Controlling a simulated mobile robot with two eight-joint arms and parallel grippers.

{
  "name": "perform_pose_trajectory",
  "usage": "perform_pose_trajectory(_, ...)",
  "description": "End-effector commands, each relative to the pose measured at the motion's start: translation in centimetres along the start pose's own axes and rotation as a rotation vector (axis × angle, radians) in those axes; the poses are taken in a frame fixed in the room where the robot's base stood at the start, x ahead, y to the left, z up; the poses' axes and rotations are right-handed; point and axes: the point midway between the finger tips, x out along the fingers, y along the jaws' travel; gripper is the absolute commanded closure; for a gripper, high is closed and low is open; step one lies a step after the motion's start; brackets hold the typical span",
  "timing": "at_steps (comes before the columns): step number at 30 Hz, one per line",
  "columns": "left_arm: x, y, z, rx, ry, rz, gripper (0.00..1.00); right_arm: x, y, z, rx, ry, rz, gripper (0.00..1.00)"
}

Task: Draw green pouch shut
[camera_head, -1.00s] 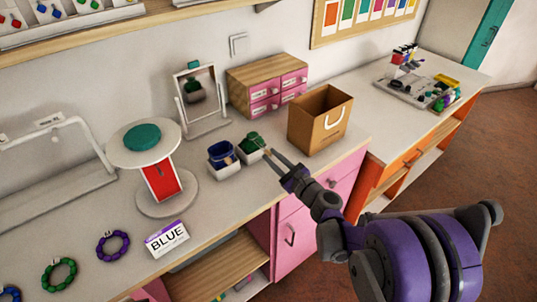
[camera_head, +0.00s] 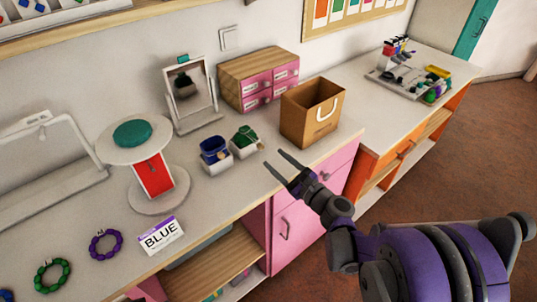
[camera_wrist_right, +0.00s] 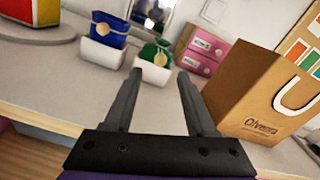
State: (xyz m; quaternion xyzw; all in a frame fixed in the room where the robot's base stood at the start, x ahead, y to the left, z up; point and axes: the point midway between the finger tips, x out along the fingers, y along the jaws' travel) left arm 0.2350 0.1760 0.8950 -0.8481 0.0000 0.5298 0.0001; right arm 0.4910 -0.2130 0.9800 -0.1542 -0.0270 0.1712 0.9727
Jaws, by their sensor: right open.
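The green pouch (camera_head: 244,137) sits in a small white holder (camera_head: 245,151) on the counter. In the right wrist view the green pouch (camera_wrist_right: 149,51) has a round tan tag (camera_wrist_right: 160,59) on its front; I cannot tell how far its mouth is drawn in. My right gripper (camera_head: 273,158) is open and empty, in front and to the right of the pouch, apart from it. In the right wrist view its two fingers (camera_wrist_right: 159,76) point toward the pouch, with nothing between them. My left gripper is not in view.
A blue pouch (camera_head: 214,150) in its own white holder stands just left. A brown paper bag (camera_head: 310,112) stands close on the right. A pink drawer box (camera_head: 258,79) and a mirror (camera_head: 190,97) are behind. A BLUE card (camera_head: 161,236) and bead bracelets lie left.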

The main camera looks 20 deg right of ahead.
Motion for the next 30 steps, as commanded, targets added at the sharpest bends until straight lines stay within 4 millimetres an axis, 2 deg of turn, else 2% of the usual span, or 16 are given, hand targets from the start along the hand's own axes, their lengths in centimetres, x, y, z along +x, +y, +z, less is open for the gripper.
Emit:
perform_pose_trajectory(3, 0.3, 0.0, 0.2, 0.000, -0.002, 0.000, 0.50, -2.5, -0.1, -0.1, 0.000, 0.002, -0.004, 0.44)
perform_pose_trajectory(10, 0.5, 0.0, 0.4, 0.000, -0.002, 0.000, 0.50, -4.9, 0.0, 0.0, 0.000, 0.000, -0.001, 0.44)
perform_pose_trajectory(26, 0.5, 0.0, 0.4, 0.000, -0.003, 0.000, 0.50, -5.2, 0.0, 0.0, 0.001, 0.000, 0.000, 0.44)
perform_pose_trajectory(30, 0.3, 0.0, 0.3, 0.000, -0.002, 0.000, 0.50, -5.0, 1.1, 0.3, -0.066, 0.023, 0.038, 0.44)
